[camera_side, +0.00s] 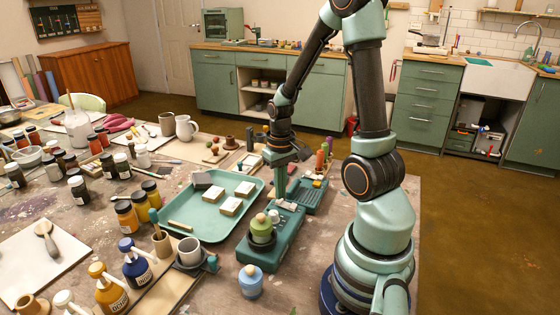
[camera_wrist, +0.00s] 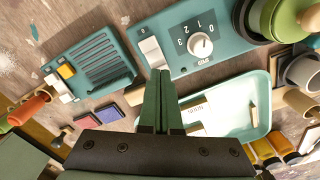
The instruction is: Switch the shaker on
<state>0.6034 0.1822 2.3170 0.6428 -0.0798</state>
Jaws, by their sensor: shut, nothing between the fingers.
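The shaker (camera_side: 283,232) is a teal box on the table, with a green-lidded round jar (camera_side: 261,228) on its front end. In the wrist view the shaker's panel (camera_wrist: 180,27) shows a white dial (camera_wrist: 200,44) marked 0 to 3 and a white rocker switch (camera_wrist: 152,52). I cannot tell whether the rocker is on or off. My gripper (camera_side: 281,197) is over the shaker's far end, fingers pointing down. In the wrist view my gripper (camera_wrist: 160,75) is shut and empty, its tips close to the rocker; contact cannot be told.
A second teal device (camera_side: 310,196) with slots and a white switch stands just behind. A teal tray (camera_side: 215,232) with several pale blocks lies left of the shaker. Paint jars crowd the left.

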